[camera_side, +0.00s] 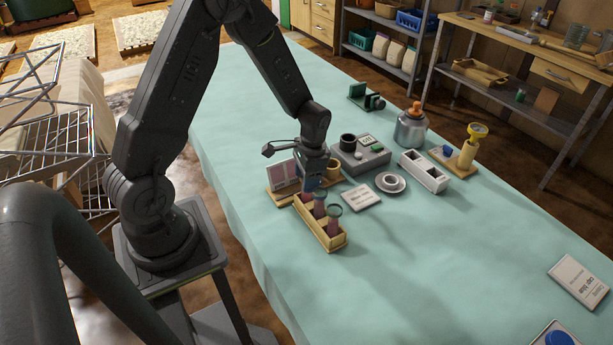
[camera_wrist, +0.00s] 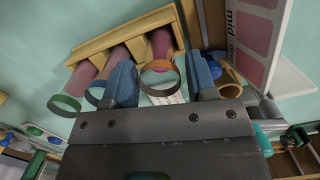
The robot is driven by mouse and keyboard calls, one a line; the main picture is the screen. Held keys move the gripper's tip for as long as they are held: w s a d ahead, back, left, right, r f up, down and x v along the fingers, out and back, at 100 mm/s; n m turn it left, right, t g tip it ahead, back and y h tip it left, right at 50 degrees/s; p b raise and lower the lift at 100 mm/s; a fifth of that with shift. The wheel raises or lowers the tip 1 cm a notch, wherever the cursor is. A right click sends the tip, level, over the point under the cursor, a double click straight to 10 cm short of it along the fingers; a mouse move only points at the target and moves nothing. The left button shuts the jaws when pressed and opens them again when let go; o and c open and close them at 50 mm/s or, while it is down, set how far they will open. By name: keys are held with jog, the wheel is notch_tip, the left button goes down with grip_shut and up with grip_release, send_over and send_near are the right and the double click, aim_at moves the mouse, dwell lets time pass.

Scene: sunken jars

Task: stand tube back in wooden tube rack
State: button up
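The wooden tube rack (camera_side: 333,241) stands on the cloth, and its rim also shows in the wrist view (camera_wrist: 122,34). Three tubes with dark pink contents stand in it: one with a green ring (camera_wrist: 64,104), one with a blue ring (camera_wrist: 95,95) and one with an orange-brown ring (camera_wrist: 160,82). My gripper (camera_side: 311,186) is low over the rack's far end. In the wrist view, my gripper's blue fingers (camera_wrist: 160,70) are apart, on either side of the orange-ringed tube, with a gap seen beside it. The tube's lower end is hidden by the rack.
A board with a pink-marked card (camera_side: 284,176) stands close behind the rack. A yellow cup (camera_side: 332,168), a grey device (camera_side: 358,158), a white label card (camera_side: 361,197), a saucer with a cup (camera_side: 390,183) and a white block (camera_side: 424,172) are nearby.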

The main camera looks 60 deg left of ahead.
jog(key=shift+o, duration=1.1)
jog(key=shift+r, duration=0.1)
notch_tip(320, 180, up, 20)
jog(key=w, duration=0.1)
jog(key=shift+w+d+f, duration=0.15)
jog(key=shift+w+f, duration=0.1)
jog(key=shift+w, duration=0.05)
jog(key=s+d+r+n+t, duration=0.1)
jog(key=s+d+r+t, duration=0.2)
jog(key=s+d, duration=0.3)
jog(key=s+d+r+n+t, duration=0.1)
jog(key=s+d+r+t, duration=0.3)
jog(key=s, duration=0.6)
jog(key=shift+d, duration=0.85)
